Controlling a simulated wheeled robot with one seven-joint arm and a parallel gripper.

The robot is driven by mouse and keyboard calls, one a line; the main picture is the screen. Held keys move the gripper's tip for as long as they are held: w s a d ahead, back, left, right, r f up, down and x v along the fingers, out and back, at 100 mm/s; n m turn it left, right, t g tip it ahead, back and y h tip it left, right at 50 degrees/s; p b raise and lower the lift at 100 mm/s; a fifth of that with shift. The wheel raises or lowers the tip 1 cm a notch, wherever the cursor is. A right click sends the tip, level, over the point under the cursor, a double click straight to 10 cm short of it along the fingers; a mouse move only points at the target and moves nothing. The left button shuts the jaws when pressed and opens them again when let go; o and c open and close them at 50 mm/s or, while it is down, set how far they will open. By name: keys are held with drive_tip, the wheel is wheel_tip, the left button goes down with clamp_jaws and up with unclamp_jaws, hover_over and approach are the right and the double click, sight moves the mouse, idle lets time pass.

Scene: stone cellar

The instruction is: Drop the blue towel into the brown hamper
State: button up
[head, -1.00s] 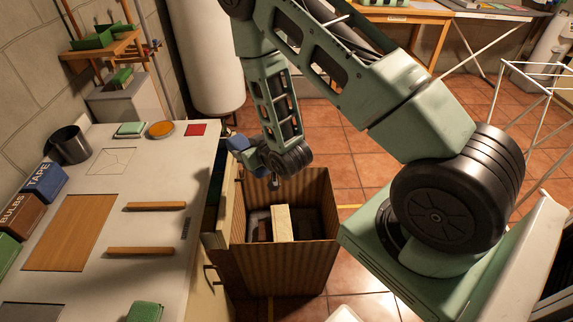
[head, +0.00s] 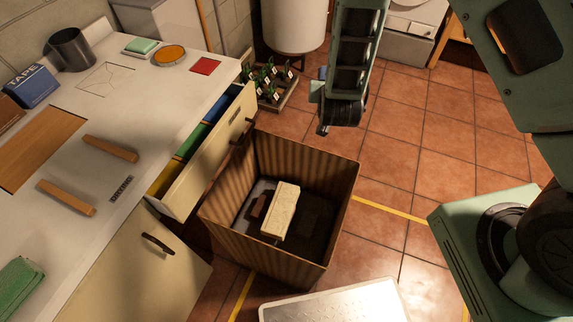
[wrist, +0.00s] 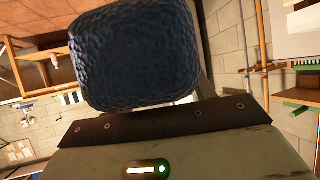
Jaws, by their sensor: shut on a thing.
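A blue towel (wrist: 135,55) with a bumpy weave fills the upper middle of the wrist view. My gripper (wrist: 150,124) is shut on it. In the head view my wrist hangs at the upper middle, beyond and to the right of the hamper; the towel and fingertips are hidden there. The brown hamper (head: 235,240) is an open-topped striped box on the tiled floor, beside the counter. The towel is outside the hamper.
An open drawer (head: 210,165) holding coloured things juts from the counter (head: 120,100) against the hamper's left side. A plant tray (head: 277,88) stands behind. A pale metal-topped thing (head: 335,303) is in front. Tiled floor to the right is clear.

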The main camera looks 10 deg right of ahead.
drive_tip(key=s+a+f+m+g+h+b, duration=0.2)
drive_tip(key=s+a+f+m+h+b, duration=0.15)
drive_tip(key=s+a+f+b, duration=0.95)
drive_tip(key=f+b, duration=0.1)
drive_tip(key=w+a+f+b, duration=0.1)
drive_tip(key=f, duration=0.1)
drive_tip(key=f+b, duration=0.1)
drive_tip(key=shift+w+a+f, duration=0.15)
drive_tip(key=shift+w+f, duration=0.05)
drive_tip(key=shift+w, duration=0.1)
drive_tip(key=o, duration=1.1)
drive_tip(key=shift+s+r, duration=0.1)
drive_tip(key=p+v, duration=0.2)
drive_tip(key=v, duration=1.5)
drive_tip(key=shift+s+f, duration=0.25)
